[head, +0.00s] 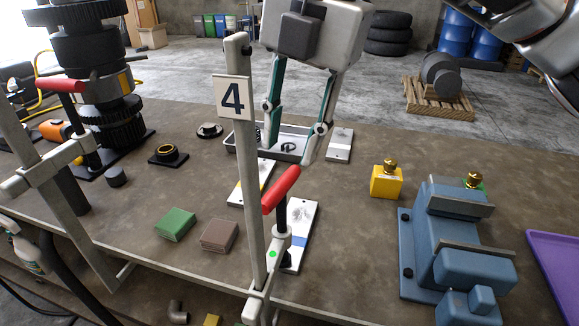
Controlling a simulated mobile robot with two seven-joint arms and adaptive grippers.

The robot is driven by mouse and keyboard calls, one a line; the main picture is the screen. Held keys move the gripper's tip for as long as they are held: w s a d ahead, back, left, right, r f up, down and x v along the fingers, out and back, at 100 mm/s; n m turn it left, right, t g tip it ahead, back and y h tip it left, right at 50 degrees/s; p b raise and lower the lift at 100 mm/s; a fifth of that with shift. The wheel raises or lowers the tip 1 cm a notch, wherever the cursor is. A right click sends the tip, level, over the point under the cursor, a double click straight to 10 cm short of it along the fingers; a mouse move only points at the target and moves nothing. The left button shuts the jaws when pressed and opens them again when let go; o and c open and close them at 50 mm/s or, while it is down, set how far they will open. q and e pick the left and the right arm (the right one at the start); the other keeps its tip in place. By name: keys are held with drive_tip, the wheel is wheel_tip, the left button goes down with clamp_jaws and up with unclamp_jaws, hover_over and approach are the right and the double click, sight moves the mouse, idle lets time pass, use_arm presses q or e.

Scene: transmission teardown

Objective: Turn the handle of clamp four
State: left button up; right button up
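Clamp four is a tall grey metal bar clamp (247,180) with a white plate marked 4 (233,97). It stands upright at the table's front edge. Its red handle (281,190) is tilted, its upper end to the right, on a dark spindle above a pad with a green dot. My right gripper (286,150) reaches down from the top middle with its teal-edged fingers spread apart. It is open and empty, above and apart from the red handle. My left gripper is not in view.
Another clamp with a red handle (62,86) stands at the left beside a dark gear stack (100,70). A grey tray (296,155) lies behind clamp four. Green (176,224) and brown (219,235) blocks lie left of it. A blue vise (445,240) stands right.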

sight(282, 183)
drive_tip(key=shift+w+a+f, duration=0.1)
drive_tip(key=shift+a+f, duration=0.1)
drive_tip(key=shift+f, duration=1.05)
drive_tip(key=shift+w+a+f, duration=0.15)
drive_tip(key=shift+a+f, duration=0.1)
drive_tip(key=shift+f, duration=1.05)
drive_tip(key=shift+w+a+f, duration=0.1)
drive_tip(key=shift+a+f, duration=0.1)
drive_tip(key=shift+f, duration=1.05)
clamp_jaws()
